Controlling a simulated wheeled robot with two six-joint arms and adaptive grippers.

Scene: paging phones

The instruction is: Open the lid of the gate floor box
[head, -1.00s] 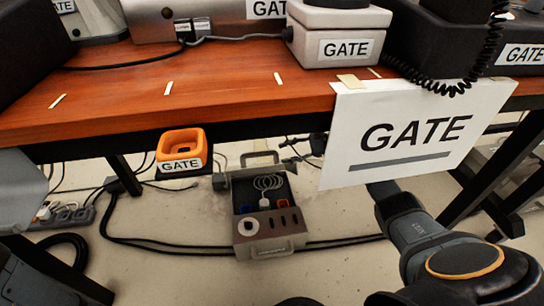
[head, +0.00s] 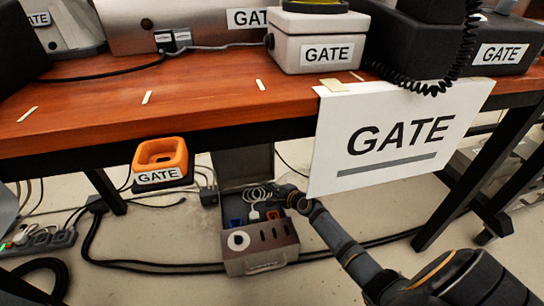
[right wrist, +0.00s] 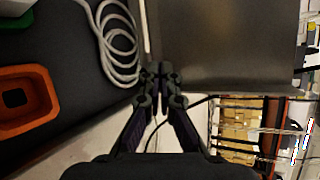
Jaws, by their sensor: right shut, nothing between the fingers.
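The gate floor box (head: 262,248) is a grey metal box on the floor under the table, with a dark interior. Its lid (head: 244,168) is a grey panel standing up at the back of the box, and the box is open. The lid's face also shows in the right wrist view (right wrist: 235,45). My right gripper (head: 289,194) is at the box's right rear, beside the lid. In the right wrist view its fingertips (right wrist: 162,75) are closed together and empty, close to the lid's edge; I cannot tell whether they touch. My left gripper is out of view.
A white coiled cable (head: 258,194) lies in the box. The table (head: 200,100) overhangs it, with an orange holder (head: 160,160) at the front edge and a white GATE sign (head: 390,140) to the right. Black cables (head: 140,262) and a power strip (head: 45,240) lie left.

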